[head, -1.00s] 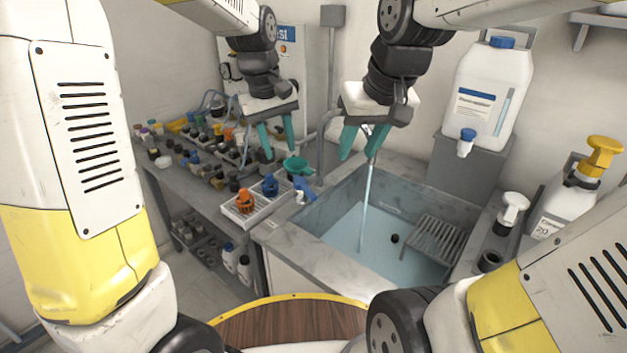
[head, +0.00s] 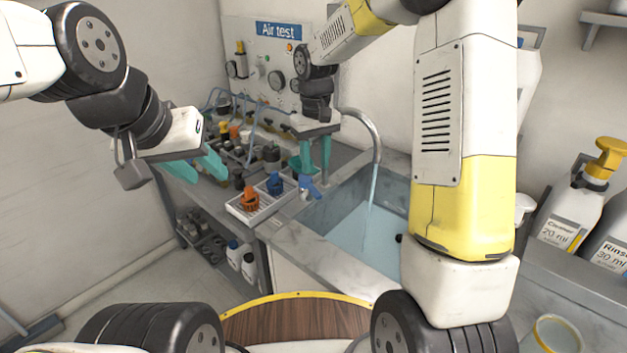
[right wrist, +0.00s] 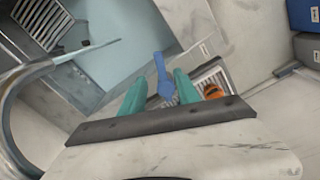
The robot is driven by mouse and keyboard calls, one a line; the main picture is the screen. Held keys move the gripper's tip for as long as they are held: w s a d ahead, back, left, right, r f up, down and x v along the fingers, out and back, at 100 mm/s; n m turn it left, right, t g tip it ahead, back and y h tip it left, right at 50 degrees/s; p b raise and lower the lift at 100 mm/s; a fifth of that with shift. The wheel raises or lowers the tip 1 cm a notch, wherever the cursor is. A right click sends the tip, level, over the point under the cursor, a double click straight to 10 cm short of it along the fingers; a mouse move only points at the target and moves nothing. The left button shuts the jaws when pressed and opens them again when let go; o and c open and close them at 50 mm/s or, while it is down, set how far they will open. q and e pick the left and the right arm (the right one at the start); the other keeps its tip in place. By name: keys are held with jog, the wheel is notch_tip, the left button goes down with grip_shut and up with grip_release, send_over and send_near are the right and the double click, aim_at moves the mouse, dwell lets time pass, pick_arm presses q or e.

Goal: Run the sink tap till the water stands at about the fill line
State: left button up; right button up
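The sink (head: 326,214) holds pale blue water (head: 352,226), and a stream (head: 371,195) runs into it from the curved grey tap (head: 374,130). The tap also shows in the right wrist view (right wrist: 22,82). The blue tap lever (head: 309,187) is at the sink's left rim. My right gripper (head: 316,170) is just above it, open. In the right wrist view the lever (right wrist: 162,78) lies between the two teal fingers, with gaps beside it. I cannot make out the fill line; my right arm hides part of the basin. My left gripper (head: 198,168) is open and empty, left of the bench.
A white tray (head: 252,213) with orange and blue parts stands beside the lever. Bench clutter and the Air test panel (head: 280,60) lie behind. Cleaner (head: 568,205) and Rinse bottles stand at the right. A round wooden-topped stool (head: 300,320) is in front.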

aim_at(315, 190)
notch_tip(315, 190, down, 8)
jog(key=shift+r, duration=0.1)
dwell(0.4)
jog(key=shift+c, duration=0.2)
grip_shut()
dwell(1.1)
